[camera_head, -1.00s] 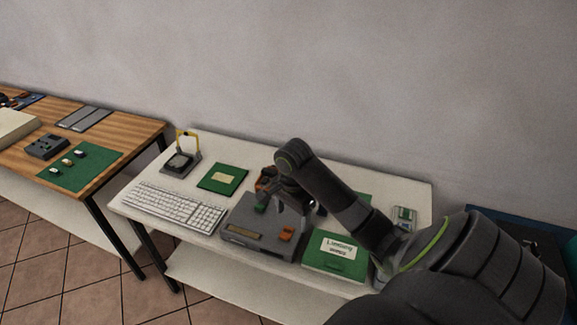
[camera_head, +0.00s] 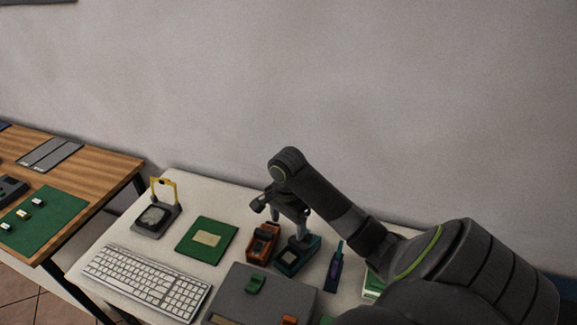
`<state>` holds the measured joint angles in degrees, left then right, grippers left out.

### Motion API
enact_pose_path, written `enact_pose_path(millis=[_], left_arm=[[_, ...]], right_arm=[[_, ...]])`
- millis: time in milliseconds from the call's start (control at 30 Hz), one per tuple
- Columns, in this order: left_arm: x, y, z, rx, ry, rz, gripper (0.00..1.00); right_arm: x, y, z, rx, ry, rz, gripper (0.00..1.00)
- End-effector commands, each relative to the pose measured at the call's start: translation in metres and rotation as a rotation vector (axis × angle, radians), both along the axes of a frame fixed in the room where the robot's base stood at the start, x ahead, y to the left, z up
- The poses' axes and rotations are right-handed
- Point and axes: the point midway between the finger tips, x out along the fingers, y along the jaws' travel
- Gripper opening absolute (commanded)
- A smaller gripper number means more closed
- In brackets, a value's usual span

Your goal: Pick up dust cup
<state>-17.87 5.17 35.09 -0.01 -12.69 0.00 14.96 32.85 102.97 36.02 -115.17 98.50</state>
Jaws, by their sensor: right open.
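My right gripper (camera_head: 288,230) is open and points down over the back of the white table. One finger is beside an orange-brown device (camera_head: 262,243), the other over a teal device (camera_head: 297,255) with a dark top. I cannot tell whether it touches either one. No thing in view is clearly recognisable as the dust cup. A small green piece (camera_head: 255,284) and a small orange piece (camera_head: 290,319) are on a grey box (camera_head: 238,299) in front. My left gripper is not in view.
A green board (camera_head: 207,240), a white keyboard (camera_head: 146,282) and a stand with a yellow frame (camera_head: 158,213) are on the left of the white table (camera_head: 112,236). A wooden table (camera_head: 97,167) stands further left.

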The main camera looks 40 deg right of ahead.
Motion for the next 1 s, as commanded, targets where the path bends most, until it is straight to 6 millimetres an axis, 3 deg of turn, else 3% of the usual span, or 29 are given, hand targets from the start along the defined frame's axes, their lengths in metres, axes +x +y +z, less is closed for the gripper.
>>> enact_pose_path(millis=[33, 233, 500, 767, 1000], left_arm=[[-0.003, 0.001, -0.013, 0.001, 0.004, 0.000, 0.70], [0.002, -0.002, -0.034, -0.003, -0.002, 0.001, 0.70], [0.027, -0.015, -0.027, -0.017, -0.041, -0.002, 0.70], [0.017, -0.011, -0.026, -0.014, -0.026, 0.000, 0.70], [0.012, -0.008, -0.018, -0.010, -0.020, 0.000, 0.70]], right_arm=[[0.000, 0.000, -0.013, 0.000, 0.000, 0.000, 0.71], [0.000, 0.000, -0.036, 0.001, 0.001, -0.001, 0.71], [0.000, 0.000, -0.084, 0.003, 0.004, -0.002, 0.71], [0.000, 0.000, -0.103, 0.001, 0.002, -0.001, 0.71], [0.002, 0.000, -0.134, 0.001, 0.003, -0.002, 0.71]])
